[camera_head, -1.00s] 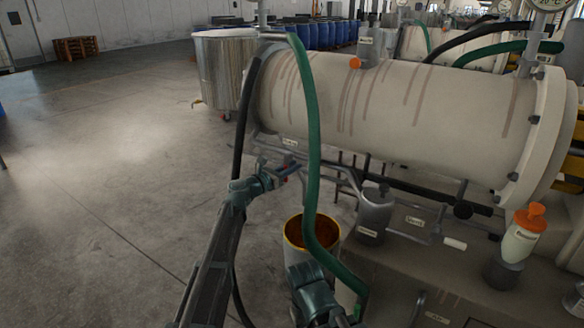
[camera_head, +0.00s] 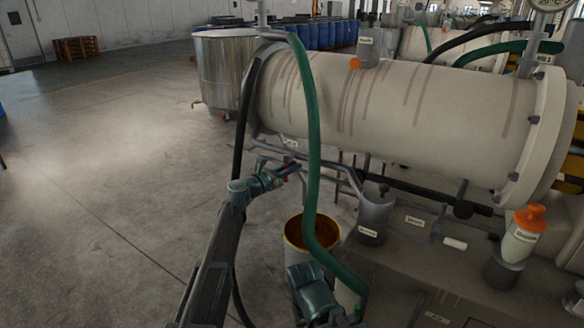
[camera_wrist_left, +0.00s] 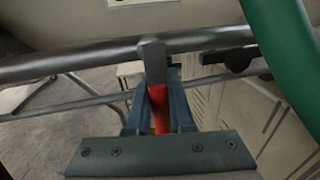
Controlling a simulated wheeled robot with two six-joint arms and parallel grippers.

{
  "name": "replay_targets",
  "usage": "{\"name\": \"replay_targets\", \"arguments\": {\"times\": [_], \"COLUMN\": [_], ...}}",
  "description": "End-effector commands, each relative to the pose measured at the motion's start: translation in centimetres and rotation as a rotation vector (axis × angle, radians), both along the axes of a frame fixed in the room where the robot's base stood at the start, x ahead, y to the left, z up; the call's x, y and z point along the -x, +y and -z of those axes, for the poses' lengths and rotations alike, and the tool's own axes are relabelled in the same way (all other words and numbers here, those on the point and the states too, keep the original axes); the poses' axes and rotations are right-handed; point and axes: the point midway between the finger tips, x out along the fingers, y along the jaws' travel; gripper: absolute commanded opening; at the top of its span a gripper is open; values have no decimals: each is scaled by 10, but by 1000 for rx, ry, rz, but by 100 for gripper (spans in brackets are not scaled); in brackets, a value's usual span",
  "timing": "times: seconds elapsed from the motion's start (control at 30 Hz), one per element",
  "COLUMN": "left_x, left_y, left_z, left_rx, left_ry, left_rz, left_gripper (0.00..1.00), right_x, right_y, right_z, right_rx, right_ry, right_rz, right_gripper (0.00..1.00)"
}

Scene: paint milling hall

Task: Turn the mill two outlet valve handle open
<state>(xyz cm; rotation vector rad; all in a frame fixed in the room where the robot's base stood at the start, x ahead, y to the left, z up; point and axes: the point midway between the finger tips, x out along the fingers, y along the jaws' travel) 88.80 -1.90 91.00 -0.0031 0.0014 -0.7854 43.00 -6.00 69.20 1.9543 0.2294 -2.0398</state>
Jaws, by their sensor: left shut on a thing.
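My left gripper (camera_head: 287,173) is at the near left end of the big cream mill (camera_head: 400,105), below the mill's body and by the pipework. In the left wrist view its two fingers (camera_wrist_left: 158,118) are shut on a red valve handle (camera_wrist_left: 158,97). The handle runs between the fingers, below a grey upright stem (camera_wrist_left: 153,60) on a horizontal grey pipe (camera_wrist_left: 75,65). In the head view the handle is small and mostly hidden by the gripper. A small label (camera_head: 290,142) sits just above; I cannot read it surely.
A green hose (camera_head: 312,130) hangs close to the right of my left gripper. A yellow-rimmed bucket (camera_head: 290,241) with brown contents stands below. A steel tank (camera_head: 222,72) stands behind. Open floor (camera_head: 100,190) lies to the left.

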Motion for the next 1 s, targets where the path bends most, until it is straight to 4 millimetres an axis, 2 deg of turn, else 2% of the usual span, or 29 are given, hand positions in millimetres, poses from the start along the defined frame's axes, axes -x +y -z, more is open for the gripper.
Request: {"name": "replay_targets", "arguments": {"times": [0.63, 1.0], "left_x": [-1, -6], "left_y": [1, 9], "left_z": [0, -3], "left_rx": [-21, -223], "left_ry": [-13, -148], "left_rz": [0, -1], "left_gripper": [0, 0], "right_x": [0, 0], "right_y": [0, 0], "right_z": [-2, -14], "right_rx": [0, 0], "right_ry": [0, 0], "right_rz": [0, 0], "right_gripper": [50, 50]}}
